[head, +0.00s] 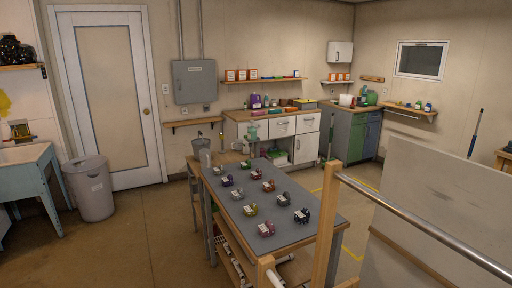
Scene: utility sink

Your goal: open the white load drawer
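A white cabinet (307,148) stands under the counter along the back wall. It has a left drawer front (282,128) and a right drawer front (308,123), and both look shut. An open bay with a green box (277,158) lies below the left one. I cannot tell which of these, if any, is the load drawer. No label is readable at this distance. Neither of my grippers is in view.
A grey-topped table (237,190) with several small colourful items stands between me and the cabinet. A wooden post (326,225) with a metal rail (430,229) and a pale panel (440,200) block the near right. A grey bin (91,188) stands left; floor (140,240) before the door is clear.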

